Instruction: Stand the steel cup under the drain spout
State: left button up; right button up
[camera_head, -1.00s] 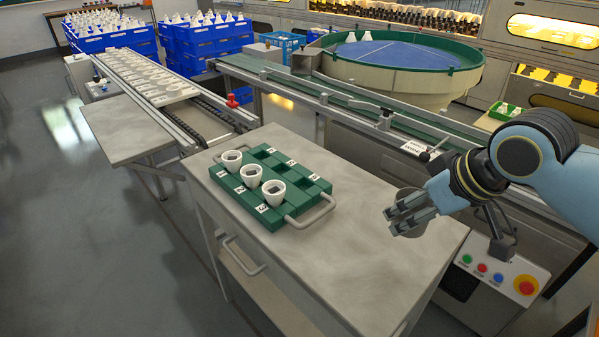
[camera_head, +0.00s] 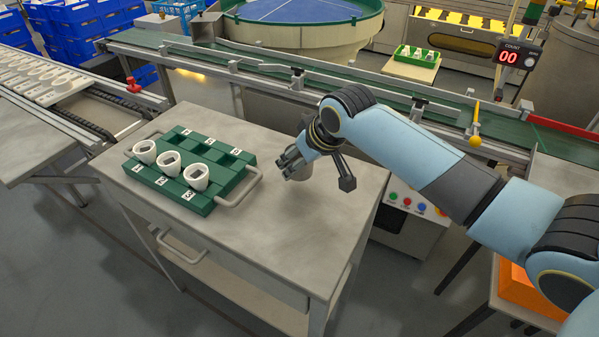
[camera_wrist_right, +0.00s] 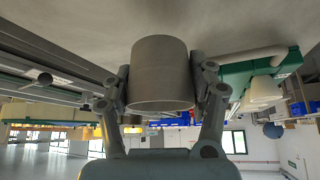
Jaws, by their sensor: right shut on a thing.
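The steel cup (camera_head: 300,172) is a small grey cylinder at the right part of the grey table top. My right gripper (camera_head: 290,164) is shut on its sides. In the right wrist view the cup (camera_wrist_right: 160,75) fills the middle, with one finger against each side. That view looks upside down, with the table surface at the top. The cup seems upright; whether its base touches the table I cannot tell. I cannot make out the drain spout in these views. My left gripper is not in view.
A green tray (camera_head: 228,196) with three white cups (camera_head: 170,162) and a metal handle stands left of the gripper. A green conveyor (camera_head: 240,66) runs behind the table. A button box (camera_head: 408,205) is right of the table. The table front is clear.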

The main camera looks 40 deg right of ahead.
aim_at(300, 173)
jog(key=shift+f, duration=1.65)
jog(key=shift+f, duration=0.15)
jog(key=o, duration=1.2)
